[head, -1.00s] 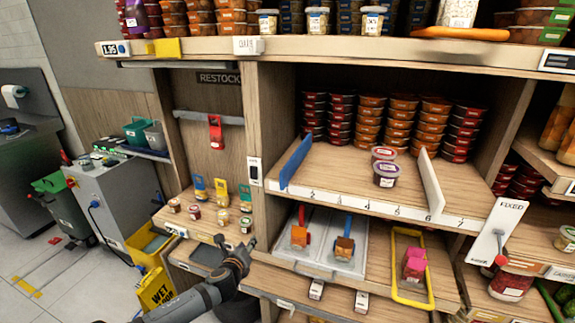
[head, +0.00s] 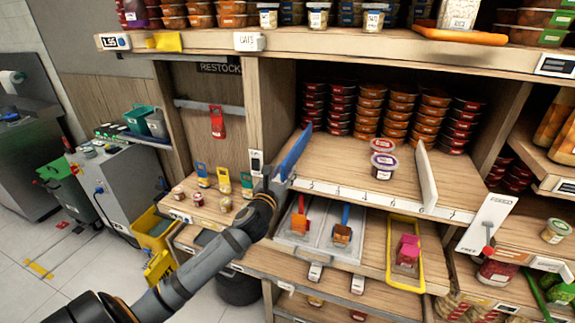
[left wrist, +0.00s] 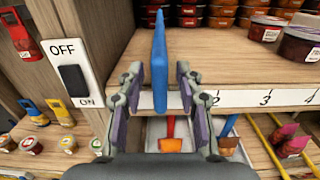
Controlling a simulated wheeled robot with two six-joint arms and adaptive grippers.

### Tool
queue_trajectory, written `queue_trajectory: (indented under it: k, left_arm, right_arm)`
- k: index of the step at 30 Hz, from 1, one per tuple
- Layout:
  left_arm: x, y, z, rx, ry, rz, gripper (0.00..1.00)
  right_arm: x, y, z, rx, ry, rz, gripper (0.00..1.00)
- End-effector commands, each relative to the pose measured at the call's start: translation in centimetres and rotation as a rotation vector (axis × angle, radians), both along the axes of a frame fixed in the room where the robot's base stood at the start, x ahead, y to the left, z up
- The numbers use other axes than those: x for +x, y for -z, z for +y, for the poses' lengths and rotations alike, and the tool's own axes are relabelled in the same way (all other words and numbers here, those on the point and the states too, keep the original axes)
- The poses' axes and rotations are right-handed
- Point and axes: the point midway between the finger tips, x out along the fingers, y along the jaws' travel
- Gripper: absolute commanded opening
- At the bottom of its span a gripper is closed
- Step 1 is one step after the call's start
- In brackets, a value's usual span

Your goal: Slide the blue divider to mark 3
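The blue divider (head: 296,152) stands upright at the left end of the middle shelf, left of mark 2 on the number strip (head: 375,199). In the left wrist view the divider (left wrist: 160,62) rises between the fingers of my left gripper (left wrist: 160,92). The fingers are open, one on each side, with a visible gap to the divider on both sides. Marks 2, 3 and 4 show to its right in that view. In the head view my left gripper (head: 276,183) is at the divider's front edge. My right gripper is not in view.
A white divider (head: 427,177) stands further right on the shelf. Two stacked tubs (head: 383,166) sit between the dividers, with rows of tubs behind. A wooden post with an OFF/ON switch (left wrist: 73,80) is close left of my gripper. A tray with tools (head: 320,235) lies below.

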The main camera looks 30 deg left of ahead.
Motion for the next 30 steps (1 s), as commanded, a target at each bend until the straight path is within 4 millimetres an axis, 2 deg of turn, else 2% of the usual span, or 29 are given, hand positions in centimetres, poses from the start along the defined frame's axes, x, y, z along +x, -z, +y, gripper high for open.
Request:
queue_trajectory:
  k: [3, 6, 15, 23, 30]
  left_arm:
    - [1.8, -0.3, 0.4, -0.004, -0.001, -0.001, 0.36]
    - [2.5, -0.2, 0.6, -0.002, 0.001, -0.001, 0.36]
    - [2.9, 0.0, 0.6, 0.0, 0.002, 0.0, 0.36]
    - [2.8, 0.0, 0.6, 0.0, 0.002, 0.0, 0.02]
    - [2.8, 0.0, 0.6, 0.0, 0.001, 0.001, 0.0]
  right_arm:
    - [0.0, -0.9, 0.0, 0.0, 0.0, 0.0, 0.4]
    - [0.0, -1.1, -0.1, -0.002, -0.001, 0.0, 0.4]
    - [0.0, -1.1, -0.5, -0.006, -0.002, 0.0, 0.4]
    - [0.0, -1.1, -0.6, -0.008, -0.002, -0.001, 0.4]
    - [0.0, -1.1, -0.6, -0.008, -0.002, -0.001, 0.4]
